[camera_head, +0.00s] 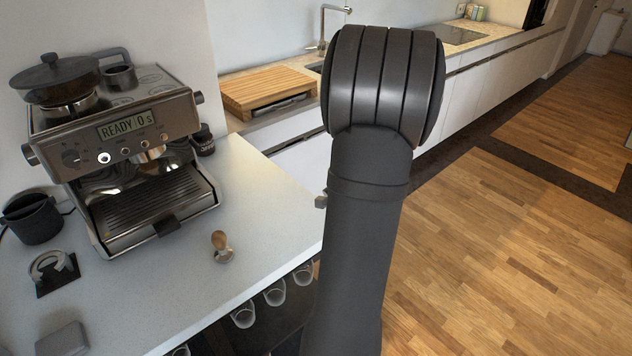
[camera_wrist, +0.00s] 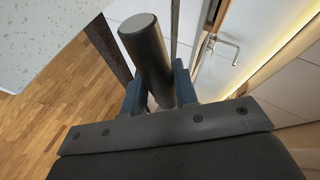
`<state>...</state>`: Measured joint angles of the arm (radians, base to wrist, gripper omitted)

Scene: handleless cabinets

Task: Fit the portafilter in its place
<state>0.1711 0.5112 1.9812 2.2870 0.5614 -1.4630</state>
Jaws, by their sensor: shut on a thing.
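In the wrist view my gripper (camera_wrist: 159,80) is shut on a dark round bar with a pale grey end, which looks like the handle of the portafilter (camera_wrist: 146,48). Its basket end is not visible. In the head view my own arm hides the gripper and what it holds. The espresso machine (camera_head: 85,146) stands on the left of the white counter, its display reading READY. Its group head (camera_head: 148,158) is under the front panel, above the drip tray (camera_head: 152,208). I cannot make out the fitting's underside. The held portafilter is apart from the machine.
A wooden-handled tamper (camera_head: 221,246) stands on the counter (camera_head: 255,205) in front of the machine. A black knock box (camera_head: 33,220) and a dark stand (camera_head: 54,274) are at left. Several cups (camera_head: 243,315) sit below the counter edge. The wooden floor at right is clear.

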